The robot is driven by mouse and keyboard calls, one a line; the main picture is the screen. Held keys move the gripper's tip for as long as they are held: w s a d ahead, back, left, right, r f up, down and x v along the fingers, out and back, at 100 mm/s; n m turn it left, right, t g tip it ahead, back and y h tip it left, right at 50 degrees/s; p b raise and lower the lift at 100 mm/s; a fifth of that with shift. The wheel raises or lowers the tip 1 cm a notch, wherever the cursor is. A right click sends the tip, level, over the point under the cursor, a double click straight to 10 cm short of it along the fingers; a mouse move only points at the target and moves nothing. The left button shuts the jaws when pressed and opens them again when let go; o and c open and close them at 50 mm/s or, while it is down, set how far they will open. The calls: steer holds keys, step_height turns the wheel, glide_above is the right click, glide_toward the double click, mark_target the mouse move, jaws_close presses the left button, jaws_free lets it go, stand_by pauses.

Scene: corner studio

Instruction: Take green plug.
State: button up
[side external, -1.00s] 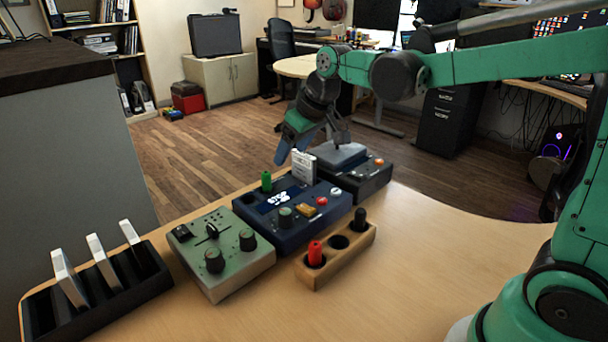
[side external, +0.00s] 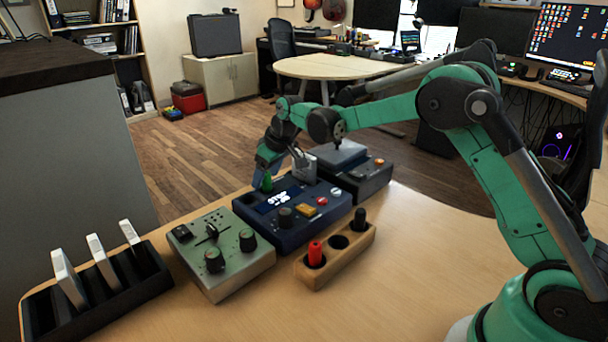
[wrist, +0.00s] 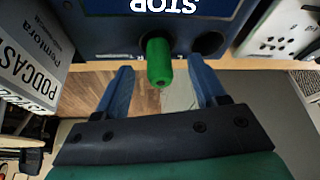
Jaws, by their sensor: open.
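The green plug (wrist: 160,65) stands out of a socket in the blue console (side external: 300,234), at the console's far left edge in the side view (side external: 267,182). My gripper (wrist: 159,78) is open, with one blue finger on each side of the plug and a gap to each. In the side view my gripper (side external: 262,178) is close over that edge, and its fingers partly hide one another. The base of the plug is hidden in its socket.
A cartridge labelled PODCAST (wrist: 30,65) stands close beside my left finger. An empty socket (wrist: 208,43) is next to the plug. A wooden block (side external: 332,262) holds a red plug (side external: 315,253) and a black plug (side external: 360,218). A green console (side external: 222,262) stands left.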

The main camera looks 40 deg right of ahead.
steer(key=shift+f, duration=0.1)
jaws_close()
stand_by(0.3)
